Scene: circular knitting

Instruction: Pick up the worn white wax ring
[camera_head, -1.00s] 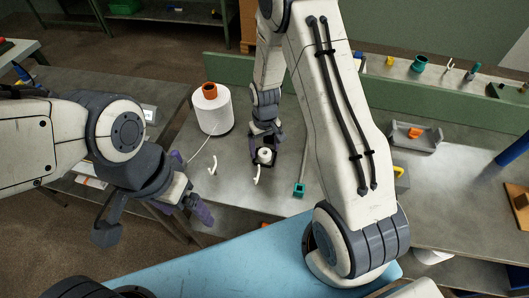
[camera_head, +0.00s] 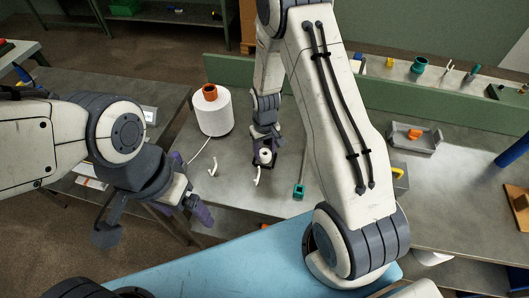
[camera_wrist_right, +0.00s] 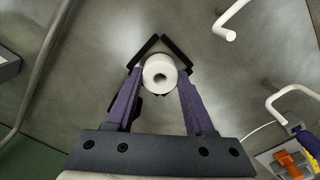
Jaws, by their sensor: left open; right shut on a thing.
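The worn white wax ring (camera_head: 265,157) is a small white cylinder with a hole in its middle. It sits between the fingertips of my right gripper (camera_head: 265,153), which is shut on it. In the right wrist view the ring (camera_wrist_right: 160,74) shows between the two purple fingers of the gripper (camera_wrist_right: 160,80). Whether the ring touches the table is hard to tell. My left gripper (camera_head: 189,188) is open and empty at the table's left front edge, away from the ring.
White hooks (camera_head: 213,169) (camera_head: 257,178) lie close to the right gripper. A white yarn cone (camera_head: 212,113) with an orange top stands at left. A teal-ended tool (camera_head: 299,190) lies right of the ring. A grey tray (camera_head: 414,139) is farther right. A green ledge (camera_head: 450,108) runs behind.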

